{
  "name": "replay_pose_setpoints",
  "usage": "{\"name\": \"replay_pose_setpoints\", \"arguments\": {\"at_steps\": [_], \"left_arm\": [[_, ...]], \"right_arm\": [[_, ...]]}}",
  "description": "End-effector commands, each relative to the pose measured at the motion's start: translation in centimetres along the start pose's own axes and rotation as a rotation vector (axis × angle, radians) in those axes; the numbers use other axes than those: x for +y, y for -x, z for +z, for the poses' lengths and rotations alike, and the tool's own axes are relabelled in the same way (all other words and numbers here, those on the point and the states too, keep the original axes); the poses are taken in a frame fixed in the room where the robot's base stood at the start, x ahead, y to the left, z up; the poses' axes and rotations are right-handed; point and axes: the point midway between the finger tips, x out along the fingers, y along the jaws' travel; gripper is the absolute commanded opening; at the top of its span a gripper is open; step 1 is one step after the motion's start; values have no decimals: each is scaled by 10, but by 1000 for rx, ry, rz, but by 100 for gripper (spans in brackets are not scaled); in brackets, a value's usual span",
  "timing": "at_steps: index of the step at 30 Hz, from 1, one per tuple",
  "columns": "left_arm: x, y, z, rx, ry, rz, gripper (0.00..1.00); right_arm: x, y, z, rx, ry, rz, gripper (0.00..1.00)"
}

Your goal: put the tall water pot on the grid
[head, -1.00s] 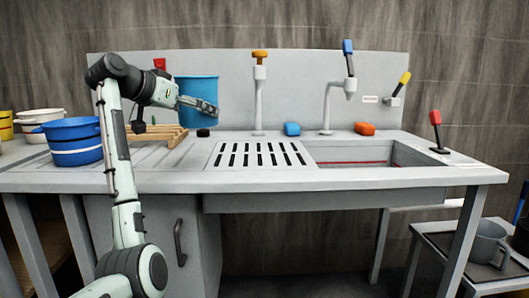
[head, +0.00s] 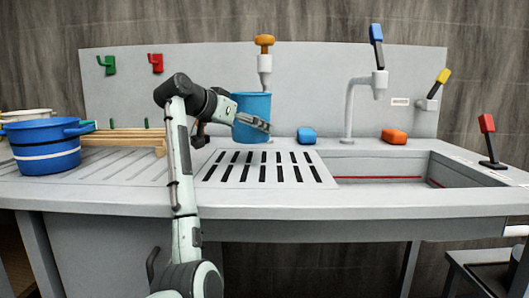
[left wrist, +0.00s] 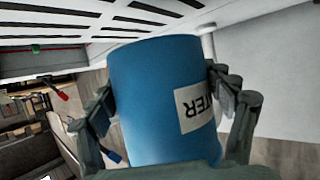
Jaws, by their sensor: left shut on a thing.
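The tall blue water pot (head: 251,112) is upright in my left gripper (head: 250,122), near the back edge of the slotted grid (head: 262,185). The left gripper is shut on the pot. In the left wrist view the fingers clasp the pot (left wrist: 150,100) from both sides, with its white label (left wrist: 193,108) upside down. The grid's dark slots (left wrist: 150,20) show beyond the pot's base. I cannot tell whether the base touches the surface. My right gripper is not in view.
A blue sponge (head: 306,135) and tap (head: 350,108) stand right of the pot; an orange tap (head: 264,70) is behind it. The sink (head: 390,170) is right of the grid. A wooden rack (head: 125,139) and a blue two-handled pot (head: 45,145) are at left.

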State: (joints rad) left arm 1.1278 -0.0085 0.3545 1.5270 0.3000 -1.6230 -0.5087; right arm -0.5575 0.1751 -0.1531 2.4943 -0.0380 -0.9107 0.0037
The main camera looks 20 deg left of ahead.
Motion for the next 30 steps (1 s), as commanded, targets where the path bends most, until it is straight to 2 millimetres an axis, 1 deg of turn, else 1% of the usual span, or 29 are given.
{"name": "replay_pose_setpoints", "arguments": {"at_steps": [1,3,6,8,10,11,15,19,29,30], "left_arm": [[9,-10,4,-1,1,4,33],[16,-21,6,0,1,3,33],[23,-30,8,1,1,1,33],[25,-33,9,1,1,0,33],[26,-36,14,0,2,0,33],[26,-38,18,-1,3,0,33],[26,-46,38,0,4,0,33],[26,-50,46,1,1,-2,33],[25,-50,49,0,1,-2,33],[25,-51,50,-1,1,-2,82]], "right_arm": [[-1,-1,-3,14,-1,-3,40],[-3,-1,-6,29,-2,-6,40],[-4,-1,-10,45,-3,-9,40],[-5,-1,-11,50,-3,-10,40],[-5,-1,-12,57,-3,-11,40],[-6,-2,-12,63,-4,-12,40],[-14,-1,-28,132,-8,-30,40],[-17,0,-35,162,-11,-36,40],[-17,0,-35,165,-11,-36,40],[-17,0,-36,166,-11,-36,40]]}}
